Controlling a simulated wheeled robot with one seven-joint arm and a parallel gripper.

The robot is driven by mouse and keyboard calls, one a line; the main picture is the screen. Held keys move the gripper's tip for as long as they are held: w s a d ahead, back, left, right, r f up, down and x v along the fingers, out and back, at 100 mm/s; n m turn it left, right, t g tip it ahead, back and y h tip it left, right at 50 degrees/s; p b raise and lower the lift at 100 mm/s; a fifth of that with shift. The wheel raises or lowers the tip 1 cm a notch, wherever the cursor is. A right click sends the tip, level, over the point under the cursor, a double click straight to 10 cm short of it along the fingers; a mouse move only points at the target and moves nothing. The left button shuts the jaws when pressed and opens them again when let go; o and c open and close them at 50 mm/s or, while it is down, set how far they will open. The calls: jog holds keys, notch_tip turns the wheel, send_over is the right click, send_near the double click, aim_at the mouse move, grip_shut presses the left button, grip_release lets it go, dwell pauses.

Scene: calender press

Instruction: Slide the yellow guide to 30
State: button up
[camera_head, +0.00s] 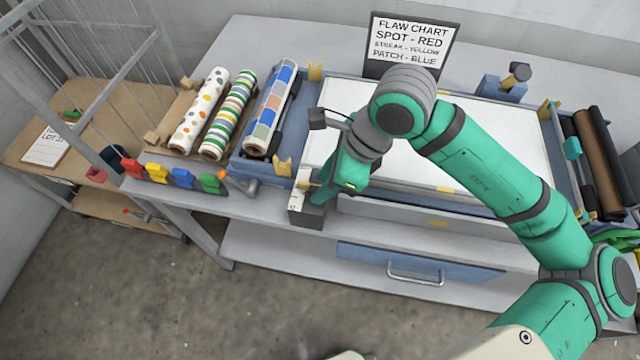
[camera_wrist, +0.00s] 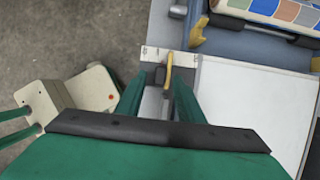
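The yellow guide (camera_wrist: 168,67) shows in the wrist view as a thin upright piece at a short white scale (camera_wrist: 152,54) with dark tick marks. The scale's numbers are too small to read. My gripper (camera_wrist: 164,79) has its two green fingers apart, with the guide between their tips, closer to the right finger. I cannot tell whether either finger touches it. In the head view my gripper (camera_head: 318,193) is low at the front left corner of the white press bed (camera_head: 330,150), and it mostly hides the guide.
Patterned rolls (camera_head: 224,115) lie on the left of the bench. Coloured clips (camera_head: 183,177) line the front edge to the left of my gripper. A flaw chart (camera_head: 411,45) stands at the back. A blue drawer (camera_head: 418,262) is below the bench.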

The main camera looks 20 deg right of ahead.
jog(key=shift+x, duration=1.1)
grip_shut()
jog(key=w+d, duration=0.1)
jog(key=w, duration=0.1)
jog(key=w+d, duration=0.1)
jog(key=w, duration=0.1)
jog(key=w+d, duration=0.2)
grip_release()
jog(key=shift+s, duration=0.1)
jog(key=v, duration=1.1)
